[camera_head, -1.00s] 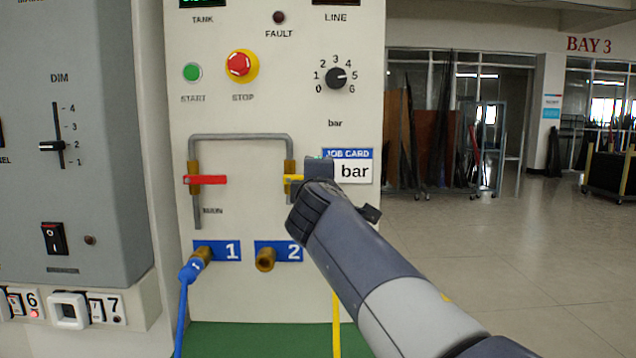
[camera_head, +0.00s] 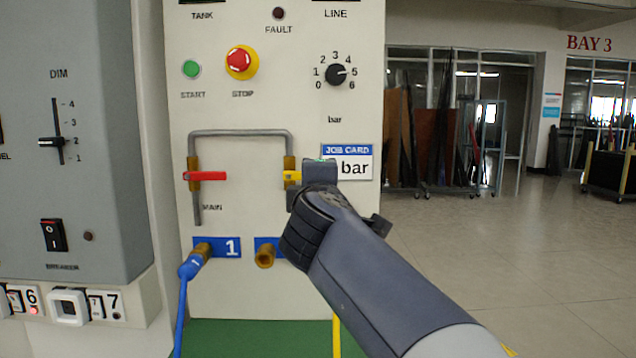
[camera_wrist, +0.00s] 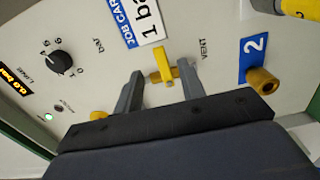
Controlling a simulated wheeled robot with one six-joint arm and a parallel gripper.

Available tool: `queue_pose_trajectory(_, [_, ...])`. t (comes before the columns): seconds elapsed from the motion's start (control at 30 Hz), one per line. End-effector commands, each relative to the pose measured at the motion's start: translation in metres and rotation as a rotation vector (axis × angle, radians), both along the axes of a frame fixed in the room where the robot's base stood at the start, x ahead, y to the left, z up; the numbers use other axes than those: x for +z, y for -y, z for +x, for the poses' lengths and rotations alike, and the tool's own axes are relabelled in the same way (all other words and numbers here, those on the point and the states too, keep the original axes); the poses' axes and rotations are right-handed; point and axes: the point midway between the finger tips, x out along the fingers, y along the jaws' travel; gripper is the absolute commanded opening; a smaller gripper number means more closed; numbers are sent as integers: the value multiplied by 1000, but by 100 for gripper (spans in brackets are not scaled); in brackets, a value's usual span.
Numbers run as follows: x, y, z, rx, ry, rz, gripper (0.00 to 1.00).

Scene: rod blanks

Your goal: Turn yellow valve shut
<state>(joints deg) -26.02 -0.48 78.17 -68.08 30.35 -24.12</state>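The yellow valve handle (camera_head: 290,176) is on the brass valve on the right leg of the grey pipe, partly hidden behind my gripper in the head view. In the wrist view the yellow handle (camera_wrist: 162,65) lies between my two fingertips, beside the VENT label. My gripper (camera_wrist: 160,73) is open, with a visible gap on each side of the handle. In the head view my gripper (camera_head: 318,173) is at the panel just right of the valve. A red valve handle (camera_head: 206,176) lies level on the left leg, above MAIN.
The job card (camera_head: 355,165) is close to the right of my gripper. Outlet 2 (camera_head: 265,257) is below the valve; a blue hose (camera_head: 182,300) is on outlet 1. The stop button (camera_head: 239,61) and pressure knob (camera_head: 337,74) are above. Open floor lies to the right.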

Motion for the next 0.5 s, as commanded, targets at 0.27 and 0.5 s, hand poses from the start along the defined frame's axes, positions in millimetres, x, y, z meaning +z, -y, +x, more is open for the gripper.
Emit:
queue_pose_trajectory(0.27, [0,-2,-36,2,0,1,38])
queue_pose_trajectory(0.5, [0,-1,-41,-1,-1,0,38])
